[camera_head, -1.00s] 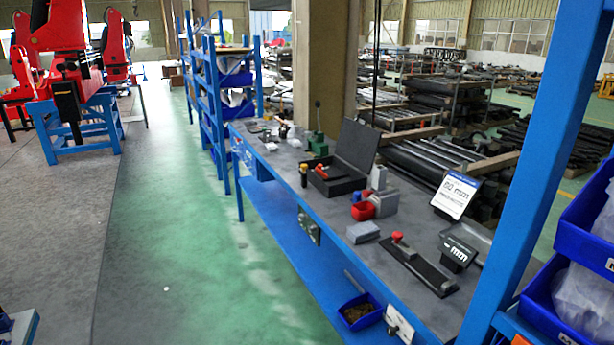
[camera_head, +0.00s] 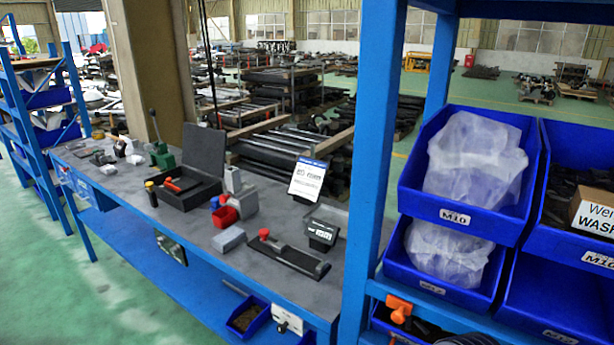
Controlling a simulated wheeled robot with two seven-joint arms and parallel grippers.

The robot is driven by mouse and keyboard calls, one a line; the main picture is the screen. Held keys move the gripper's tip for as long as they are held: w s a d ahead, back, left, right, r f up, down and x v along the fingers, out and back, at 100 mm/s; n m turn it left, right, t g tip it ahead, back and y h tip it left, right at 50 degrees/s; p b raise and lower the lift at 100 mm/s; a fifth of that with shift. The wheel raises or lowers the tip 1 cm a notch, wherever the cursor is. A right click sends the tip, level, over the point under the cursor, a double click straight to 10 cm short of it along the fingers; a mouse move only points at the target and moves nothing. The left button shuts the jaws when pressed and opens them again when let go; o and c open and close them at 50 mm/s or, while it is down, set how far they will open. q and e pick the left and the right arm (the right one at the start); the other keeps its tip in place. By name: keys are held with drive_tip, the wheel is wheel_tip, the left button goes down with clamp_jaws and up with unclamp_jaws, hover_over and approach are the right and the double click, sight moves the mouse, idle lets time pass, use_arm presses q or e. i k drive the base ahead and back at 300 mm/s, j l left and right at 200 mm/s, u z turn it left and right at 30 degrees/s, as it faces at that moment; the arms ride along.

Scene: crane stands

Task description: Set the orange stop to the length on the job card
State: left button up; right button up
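A job card (camera_head: 308,178) stands upright in a dark holder on the workbench; its large number is too blurred to read for sure. In front of it lies a long dark rail (camera_head: 290,260) with a small red or orange block (camera_head: 264,234) near its left end, which looks like the stop. A small dark display box (camera_head: 323,235) stands just right of the rail; its text is not legible from here.
The grey workbench (camera_head: 196,232) also holds an open black case (camera_head: 190,185), a red bin (camera_head: 224,216) and a grey block (camera_head: 229,239). A blue rack post (camera_head: 374,170) stands at the bench's right end, beside blue bins (camera_head: 470,208). Green floor (camera_head: 60,290) is free at left.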

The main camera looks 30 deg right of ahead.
sight(171, 185)
drive_tip(key=i+z, duration=0.1)
drive_tip(key=z, duration=0.35)
drive_tip(key=j+z, duration=0.1)
drive_tip(key=z, duration=0.3)
drive_tip(key=i+j+z, duration=0.1)
drive_tip(key=z, duration=0.35)
drive_tip(key=i+j+z, duration=0.2)
drive_tip(key=j+z, duration=0.15)
drive_tip(key=j, duration=0.4)
drive_tip(key=i+j+z, duration=0.1)
drive_tip(key=j+z, duration=0.3)
drive_tip(key=j, duration=0.35)
drive_tip(key=j+z, duration=0.35)
drive_tip(key=j, duration=1.5)
drive_tip(key=k+j, duration=0.15)
drive_tip(key=j, duration=1)
drive_tip(key=z, duration=0.05)
